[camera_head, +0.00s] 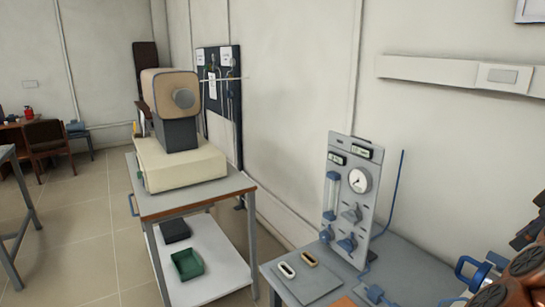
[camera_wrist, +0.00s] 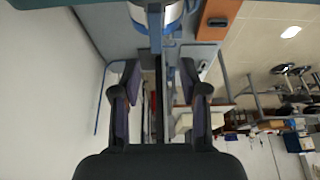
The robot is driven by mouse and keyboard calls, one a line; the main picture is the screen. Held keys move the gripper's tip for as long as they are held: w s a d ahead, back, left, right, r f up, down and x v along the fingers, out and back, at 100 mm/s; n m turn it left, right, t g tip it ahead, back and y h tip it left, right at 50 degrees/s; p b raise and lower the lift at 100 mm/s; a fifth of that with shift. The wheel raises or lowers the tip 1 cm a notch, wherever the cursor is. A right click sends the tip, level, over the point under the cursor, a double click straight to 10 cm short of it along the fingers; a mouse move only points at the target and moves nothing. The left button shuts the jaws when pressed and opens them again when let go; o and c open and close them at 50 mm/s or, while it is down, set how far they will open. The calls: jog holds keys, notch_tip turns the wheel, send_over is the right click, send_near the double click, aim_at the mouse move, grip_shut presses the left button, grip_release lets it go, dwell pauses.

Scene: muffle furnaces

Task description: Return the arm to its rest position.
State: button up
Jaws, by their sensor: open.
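My gripper (camera_wrist: 159,75) shows in the wrist view with its two dark fingers apart. I see no object gripped between them. A dark upright bar runs through the gap in the picture, and I cannot tell how far off it is. A silver and blue rounded part (camera_wrist: 170,12) is at the top of the wrist view, beyond the fingertips. In the head view the gripper itself does not show clearly. Brown and dark rounded parts at the lower right edge may be my arm.
A beige furnace (camera_head: 182,165) stands on a grey cart (camera_head: 200,199), with a green tray (camera_head: 187,264) on its lower shelf. A grey gauge panel (camera_head: 346,200) stands on the right bench (camera_head: 410,263). A blue handle (camera_head: 466,268) is near the lower right.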

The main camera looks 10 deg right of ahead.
jog(key=w+a+r+g+y, duration=0.1)
jog(key=w+a, duration=0.4)
jog(key=a, duration=0.4)
jog(key=w+a+r, duration=0.1)
jog(key=w+a, duration=0.3)
jog(key=a, duration=0.6)
jog(key=s+a+g, duration=0.2)
jog(key=a, duration=1.3)
jog(key=s+a+f+g, duration=0.1)
jog(key=s+a+f, duration=0.25)
jog(key=a, duration=0.45)
jog(key=s+a+f+m+h, duration=0.1)
jog(key=s+a+f, duration=0.1)
jog(key=s, duration=0.4)
jog(key=s+a+f+m+g+h, duration=0.1)
jog(key=s+a+f+m, duration=0.1)
jog(key=s+f, duration=0.3)
jog(key=s+a+f+m+g, duration=0.1)
jog(key=s+a+f, duration=0.2)
jog(key=s, duration=0.6)
jog(key=shift+s+f+h, duration=0.15)
jog(key=shift+f+h, duration=0.25)
jog(key=shift+f, duration=0.1)
